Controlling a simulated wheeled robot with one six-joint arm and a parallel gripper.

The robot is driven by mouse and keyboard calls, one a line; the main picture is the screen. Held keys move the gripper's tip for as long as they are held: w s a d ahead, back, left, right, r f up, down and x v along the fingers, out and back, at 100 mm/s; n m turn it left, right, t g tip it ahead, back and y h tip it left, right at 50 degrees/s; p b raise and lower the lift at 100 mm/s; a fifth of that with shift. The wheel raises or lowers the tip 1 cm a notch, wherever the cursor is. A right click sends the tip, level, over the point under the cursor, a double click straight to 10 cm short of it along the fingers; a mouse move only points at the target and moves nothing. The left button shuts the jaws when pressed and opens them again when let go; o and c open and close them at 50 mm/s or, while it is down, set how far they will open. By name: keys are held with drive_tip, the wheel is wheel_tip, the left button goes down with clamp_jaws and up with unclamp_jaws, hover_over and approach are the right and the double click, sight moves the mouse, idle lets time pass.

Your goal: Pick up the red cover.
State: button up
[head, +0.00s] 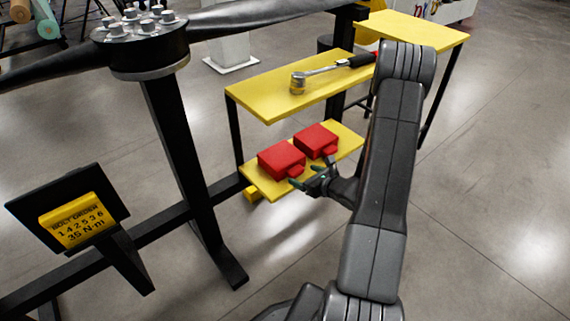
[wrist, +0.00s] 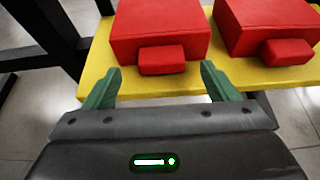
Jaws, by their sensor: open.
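Two red covers sit side by side on a low yellow shelf (head: 274,191). Each is a box with a small tab on its front. The left cover (head: 281,160) is straight in front of my gripper, and it shows in the wrist view (wrist: 158,30) with its tab between and just beyond the fingertips. The right cover (head: 316,140) also shows at the right of the wrist view (wrist: 262,25). My gripper (head: 308,184) is open, its green fingers (wrist: 158,82) apart on either side of the left cover's tab. Nothing is between the jaws.
An upper yellow shelf (head: 262,98) holds a torque wrench (head: 335,68) above and behind the covers. A black turbine post (head: 182,160) and a bolt order sign (head: 72,220) stand to the left. Another yellow table (head: 425,32) is at the back right.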

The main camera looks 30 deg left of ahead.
sight(297, 170)
drive_tip(key=x, duration=0.4)
drive_tip(key=shift+w+a+r+b, duration=0.1)
drive_tip(key=shift+w+r+b, duration=0.05)
drive_tip(key=shift+r+b, duration=0.15)
drive_tip(key=c, duration=1.5)
drive_tip(key=shift+r+p, duration=1.4)
drive_tip(key=shift+r, duration=3.6)
